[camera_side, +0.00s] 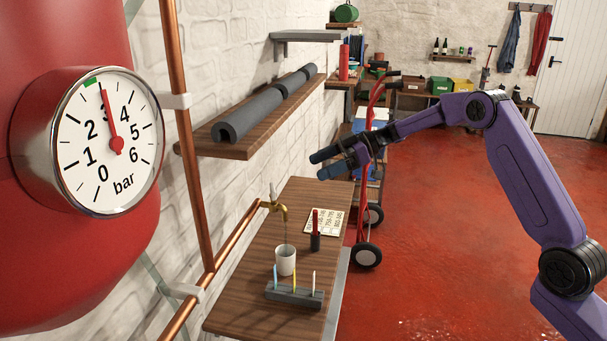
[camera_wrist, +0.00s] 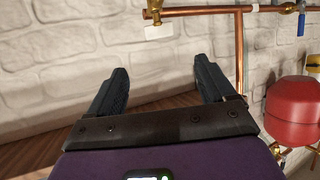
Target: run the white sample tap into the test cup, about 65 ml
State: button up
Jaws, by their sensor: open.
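A brass tap (camera_side: 274,206) with a small pale handle stands on the copper pipe along the wall in the side view. A white cup (camera_side: 286,261) stands upright on the wooden bench below its spout. A thin greyish line runs from the spout to the cup and looks like a stream of water. The level inside the cup cannot be read. My gripper (camera_side: 327,163) is open and empty, above and to the right of the tap, clear of tap and cup. In the wrist view my gripper (camera_wrist: 160,77) has its dark fingers wide apart before the white wall.
On the bench (camera_side: 245,290) are a rack (camera_side: 294,295) with coloured sticks, a red-and-black item (camera_side: 315,232) and a printed card (camera_side: 325,221). A shelf (camera_side: 240,137) with grey pipe insulation is above. A red hand truck (camera_side: 365,190) stands behind. The red floor is open at right.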

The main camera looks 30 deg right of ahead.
jog(key=shift+v, duration=1.55)
